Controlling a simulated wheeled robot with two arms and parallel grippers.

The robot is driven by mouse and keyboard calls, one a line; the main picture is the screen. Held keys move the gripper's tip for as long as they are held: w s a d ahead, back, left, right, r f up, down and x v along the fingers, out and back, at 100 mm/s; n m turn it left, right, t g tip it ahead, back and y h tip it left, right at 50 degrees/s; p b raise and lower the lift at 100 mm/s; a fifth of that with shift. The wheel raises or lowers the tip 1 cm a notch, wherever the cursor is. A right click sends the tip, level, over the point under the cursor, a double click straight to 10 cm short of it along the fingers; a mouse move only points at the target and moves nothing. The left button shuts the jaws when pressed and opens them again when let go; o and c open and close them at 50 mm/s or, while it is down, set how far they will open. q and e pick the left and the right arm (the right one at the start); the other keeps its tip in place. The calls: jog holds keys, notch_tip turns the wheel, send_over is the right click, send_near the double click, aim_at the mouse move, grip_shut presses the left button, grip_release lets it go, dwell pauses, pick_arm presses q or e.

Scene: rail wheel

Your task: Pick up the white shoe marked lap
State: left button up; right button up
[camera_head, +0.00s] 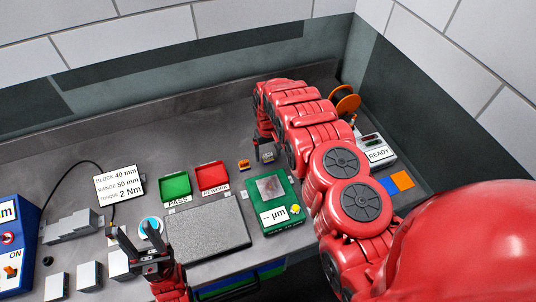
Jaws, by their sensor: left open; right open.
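Several small white blocks stand at the front left of the bench: one at the far left (55,287), one in the middle (88,276) and one (119,265) beside my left gripper. I cannot read any marking on them, so I cannot tell which is the shoe marked lap. My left gripper (139,237) is open and empty, fingers pointing up the picture, just right of the nearest white block. My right gripper (268,148) is open at the back of the bench, partly hidden by its own arm, above a small grey piece (268,157).
A grey plate (206,228) lies mid-bench. Green PASS (175,187) and red REWORK (213,177) trays stand behind it. A green µm gauge (281,222), a READY box (378,155), a grey fixture (72,226) and a blue panel (18,245) surround it.

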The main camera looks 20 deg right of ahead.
aim_at(268, 154)
jog(key=shift+f, duration=0.7)
jog(key=shift+c, duration=0.2)
grip_shut()
jog(key=shift+r, duration=0.1)
jog(key=shift+r+b, duration=0.4)
jog(key=shift+r, duration=0.35)
notch_tip(268, 154, up, 6)
jog(key=b, duration=0.3)
jog(key=shift+f, duration=0.1)
notch_tip(268, 154, up, 3)
jog(key=shift+s+f+p, duration=0.1)
jog(key=shift+f+p, duration=0.05)
jog(key=shift+p, duration=0.95)
